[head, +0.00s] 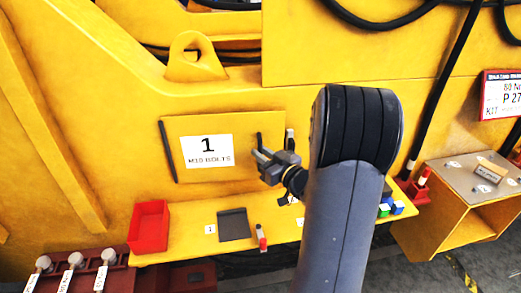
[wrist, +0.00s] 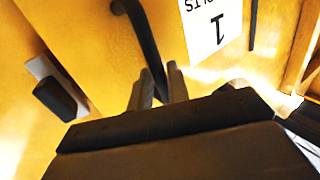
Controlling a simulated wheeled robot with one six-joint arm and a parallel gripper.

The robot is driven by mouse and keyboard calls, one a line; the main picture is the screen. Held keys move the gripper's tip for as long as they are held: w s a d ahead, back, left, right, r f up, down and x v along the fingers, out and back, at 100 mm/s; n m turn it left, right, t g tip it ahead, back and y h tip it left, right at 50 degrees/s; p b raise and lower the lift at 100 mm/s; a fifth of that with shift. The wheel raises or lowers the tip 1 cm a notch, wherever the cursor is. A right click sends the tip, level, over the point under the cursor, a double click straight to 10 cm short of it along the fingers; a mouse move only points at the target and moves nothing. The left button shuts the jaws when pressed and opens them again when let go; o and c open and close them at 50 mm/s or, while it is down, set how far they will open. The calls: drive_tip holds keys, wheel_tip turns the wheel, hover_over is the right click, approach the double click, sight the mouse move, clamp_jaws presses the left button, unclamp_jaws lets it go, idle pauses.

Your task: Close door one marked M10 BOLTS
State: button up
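Door one (head: 190,125) is a yellow panel with a white label (head: 207,151) reading "1 M10 BOLTS". The label shows upside down in the wrist view (wrist: 213,25). The door looks nearly flush with the yellow casting; I cannot tell whether a small gap is left at its right edge. A dark handle (head: 259,140) stands near that edge; it also shows in the wrist view (wrist: 142,35). My gripper (head: 261,156) is at the handle's lower end. In the wrist view its two fingers (wrist: 159,88) lie close on either side of the handle, seemingly shut on it.
A black and white catch (head: 290,138) sits right of the door. Below, a yellow ledge (head: 185,248) carries a red bin (head: 149,225), a dark square pad (head: 234,225) and small items. A yellow stand (head: 470,215) is at right. My arm hides part of the ledge.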

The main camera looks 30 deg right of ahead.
drive_tip(key=shift+w+a, duration=0.1)
drive_tip(key=shift+w, duration=0.35)
clamp_jaws()
